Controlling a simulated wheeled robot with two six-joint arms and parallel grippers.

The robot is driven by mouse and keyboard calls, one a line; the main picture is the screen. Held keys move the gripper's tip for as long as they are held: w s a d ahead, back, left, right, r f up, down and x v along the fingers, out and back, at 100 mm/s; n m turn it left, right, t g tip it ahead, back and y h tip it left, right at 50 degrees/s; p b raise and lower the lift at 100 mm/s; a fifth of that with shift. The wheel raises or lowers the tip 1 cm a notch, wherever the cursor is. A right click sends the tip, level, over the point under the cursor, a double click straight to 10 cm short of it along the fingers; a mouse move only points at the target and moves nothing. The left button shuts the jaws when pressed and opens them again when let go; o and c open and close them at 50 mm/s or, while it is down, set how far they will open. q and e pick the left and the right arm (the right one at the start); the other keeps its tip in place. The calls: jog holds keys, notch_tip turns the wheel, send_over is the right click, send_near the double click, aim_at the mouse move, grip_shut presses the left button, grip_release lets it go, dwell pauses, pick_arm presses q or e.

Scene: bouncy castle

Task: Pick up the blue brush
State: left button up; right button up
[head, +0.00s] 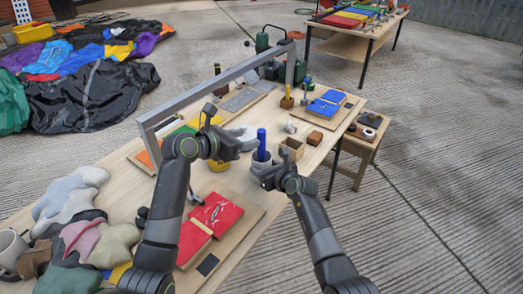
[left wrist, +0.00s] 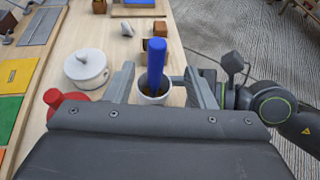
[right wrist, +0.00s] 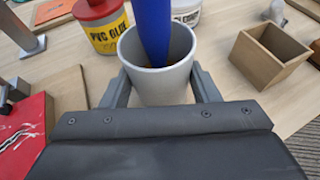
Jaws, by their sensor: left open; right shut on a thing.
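The blue brush (head: 261,143) stands handle up in a light grey cup (head: 262,163) on the workbench; its lower end is hidden in the cup. My right gripper (right wrist: 163,88) is shut on the cup, one finger on each side. The brush handle also shows in the right wrist view (right wrist: 153,30). My left gripper (head: 243,138) is open beside the handle. In the left wrist view the handle (left wrist: 156,65) stands between its two spread fingers, with gaps on both sides.
A red and yellow PVC glue can (right wrist: 103,30) and a white can (right wrist: 187,12) stand near the cup. An open wooden box (right wrist: 268,58) is to its right. A grey metal frame (head: 215,90) spans the workbench (head: 248,205). Red patches (head: 213,215) lie in front.

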aim_at(258, 136)
pick_arm(q)
jog(key=shift+x, duration=4.15)
jog(key=shift+w+a, duration=0.15)
jog(key=shift+a, duration=0.05)
jog(key=shift+c, duration=0.4)
grip_shut()
